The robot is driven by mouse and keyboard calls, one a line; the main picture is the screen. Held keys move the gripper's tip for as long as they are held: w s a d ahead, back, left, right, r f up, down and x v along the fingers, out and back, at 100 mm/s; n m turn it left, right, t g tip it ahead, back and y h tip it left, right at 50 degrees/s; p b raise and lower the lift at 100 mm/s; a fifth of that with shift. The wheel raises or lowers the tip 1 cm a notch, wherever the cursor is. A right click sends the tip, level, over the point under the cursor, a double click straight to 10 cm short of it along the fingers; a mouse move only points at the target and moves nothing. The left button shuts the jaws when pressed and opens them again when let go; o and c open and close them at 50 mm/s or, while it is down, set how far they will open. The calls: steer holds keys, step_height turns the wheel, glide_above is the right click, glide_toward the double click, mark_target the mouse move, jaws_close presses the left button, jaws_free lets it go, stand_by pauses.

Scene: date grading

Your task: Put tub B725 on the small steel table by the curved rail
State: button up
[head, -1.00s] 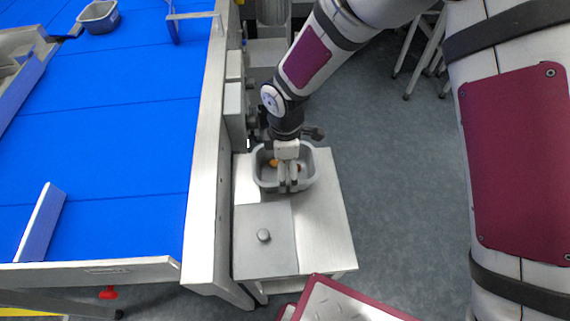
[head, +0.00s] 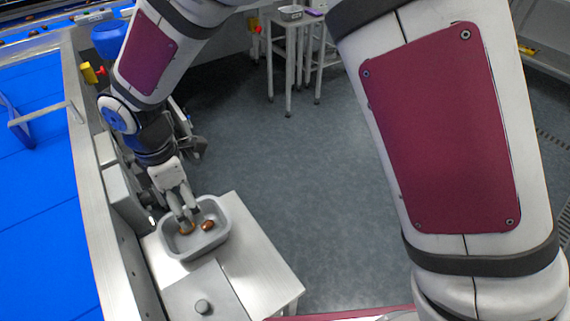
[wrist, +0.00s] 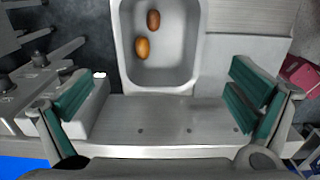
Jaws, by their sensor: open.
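A grey tub (head: 219,238) holding two brown dates stands on a small steel table (head: 258,262) beside the blue conveyor. It also shows at the top of the wrist view (wrist: 197,60). No lettering on it can be read, so I cannot tell whether it is B725. My gripper (head: 184,212) points down at the tub from above. In the wrist view my gripper (wrist: 160,105) has its green-padded fingers wide apart, with nothing between them; the tub lies just beyond them. I cannot make out a curved rail.
The conveyor's steel side frame (head: 97,215) runs close along the left of the table. At the back, another steel table (head: 289,24) bears a grey tub (head: 291,12). Open floor (head: 300,160) lies between.

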steer(key=shift+d, duration=0.1)
steer(key=w+d+r+m+t+h, duration=0.1)
steer(key=d+r+m, duration=0.4)
steer(key=d+r, duration=0.45)
steer(key=d+r+m+t, duration=0.1)
steer(key=d+r+m, duration=0.5)
steer(key=d, duration=0.7)
steer(key=s+d+r+m+t+y, duration=0.1)
steer(key=s+d+r+m, duration=0.3)
steer(key=s+d+m, duration=0.9)
steer(key=shift+s+d, duration=1.2)
steer(key=shift+s, duration=0.05)
steer(key=shift+r, duration=0.1)
